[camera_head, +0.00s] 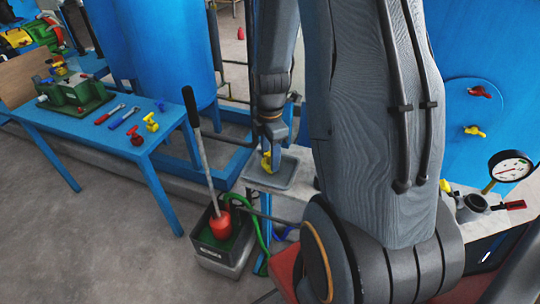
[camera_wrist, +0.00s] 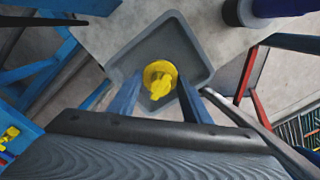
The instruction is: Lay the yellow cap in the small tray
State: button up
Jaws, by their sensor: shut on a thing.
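The yellow cap (camera_head: 266,162) is between the fingers of my gripper (camera_head: 270,148), which is shut on it. In the wrist view the round yellow cap (camera_wrist: 160,76) with its raised grip shows between the two blue fingers of my gripper (camera_wrist: 158,92). The small grey tray (camera_head: 292,172) is directly below, on a light surface by a blue stand. In the wrist view the tray (camera_wrist: 203,52) surrounds the cap on the picture, and its near part is hidden by my gripper. I cannot tell whether the cap touches the tray floor.
A blue table (camera_head: 70,125) at left holds a green device (camera_head: 75,93), wrenches, a red valve piece (camera_head: 137,137) and a yellow one (camera_head: 151,122). A pump with a long lever (camera_head: 200,150) stands just left of the tray. A pressure gauge (camera_head: 510,168) is at right.

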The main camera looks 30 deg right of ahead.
jog(key=shift+f, duration=0.15)
jog(key=o, duration=1.1)
notch_tip(320, 180, up, 11)
jog(key=b, duration=0.2)
jog(key=s+a+f+m, duration=0.1)
jog(key=s+a+m, duration=0.7)
jog(key=a+m, duration=0.5)
jog(key=shift+s+a+f+m+t, duration=0.2)
jog(key=shift+f+m+t, duration=0.15)
jog(key=shift+m, duration=1.45)
